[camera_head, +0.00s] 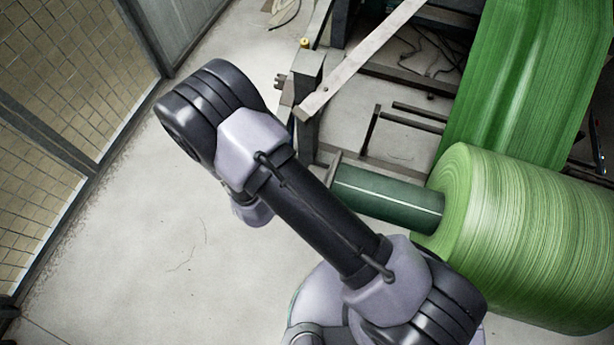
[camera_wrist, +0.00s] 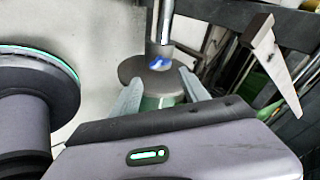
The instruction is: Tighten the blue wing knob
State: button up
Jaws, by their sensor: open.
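The blue wing knob (camera_wrist: 159,62) shows small in the wrist view, at the foot of a grey post and in front of a dark round disc (camera_wrist: 132,70). My gripper (camera_wrist: 160,77) is open, and its two grey fingers point towards the knob from either side of the disc's lower part. The knob appears just beyond and between the fingertips; I cannot tell whether they touch it. A green roller end (camera_wrist: 158,102) shows between the fingers. In the head view neither the knob nor my gripper can be made out.
In the head view, a dark green roller (camera_head: 385,198) leads to a large roll of green woven material (camera_head: 530,235). A grey machine frame (camera_head: 306,110) with a slanted bar stands behind my arm. A mesh fence (camera_head: 70,80) is at the left, with clear floor (camera_head: 150,250) before it.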

jog(key=p+v, duration=0.2)
jog(key=v, duration=0.6)
jog(key=shift+r, duration=0.1)
